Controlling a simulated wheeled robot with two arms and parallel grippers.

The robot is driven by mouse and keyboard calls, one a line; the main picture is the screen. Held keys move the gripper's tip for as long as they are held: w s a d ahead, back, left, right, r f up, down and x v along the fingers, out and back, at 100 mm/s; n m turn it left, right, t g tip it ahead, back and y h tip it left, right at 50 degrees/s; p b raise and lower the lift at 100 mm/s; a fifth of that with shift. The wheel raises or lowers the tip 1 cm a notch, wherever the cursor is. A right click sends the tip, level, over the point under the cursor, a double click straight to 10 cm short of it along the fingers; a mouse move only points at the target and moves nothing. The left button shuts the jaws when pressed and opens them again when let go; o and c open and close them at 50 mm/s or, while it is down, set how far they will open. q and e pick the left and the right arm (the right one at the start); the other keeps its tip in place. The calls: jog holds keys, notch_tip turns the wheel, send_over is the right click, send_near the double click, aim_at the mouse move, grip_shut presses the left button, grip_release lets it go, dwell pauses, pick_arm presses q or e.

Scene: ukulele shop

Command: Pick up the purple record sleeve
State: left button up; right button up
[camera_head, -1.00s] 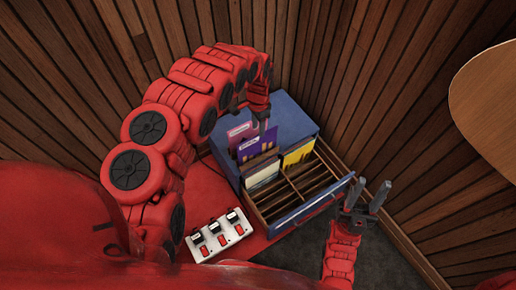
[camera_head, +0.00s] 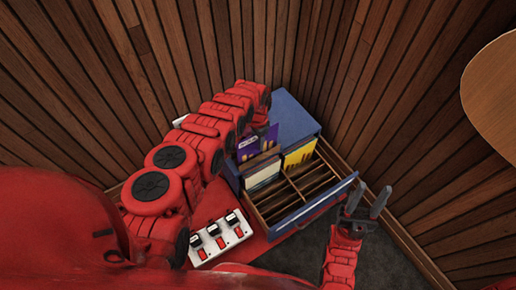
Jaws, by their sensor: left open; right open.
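The purple record sleeve (camera_head: 257,143) stands upright near the back left of the open record drawer (camera_head: 305,213), with yellow marks on its face. My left arm (camera_head: 236,108) reaches across from the left and covers part of the area beside and behind the sleeve. Its gripper is hidden behind the arm, so I cannot see whether it touches the sleeve. My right gripper (camera_head: 368,196) is open and empty, to the right of the drawer's front corner, well apart from the sleeve.
White-edged sleeves (camera_head: 263,176) and yellow sleeves (camera_head: 299,156) fill other slots; the right and front slots look empty. The blue cabinet top (camera_head: 292,118) lies behind. A white switch box (camera_head: 219,238) sits on the red surface. Wood-slat walls close in behind.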

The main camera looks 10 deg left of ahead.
pick_arm(q)
jog(key=shift+f, duration=0.6)
jog(key=shift+c, duration=0.2)
grip_shut()
jog(key=shift+r, duration=0.15)
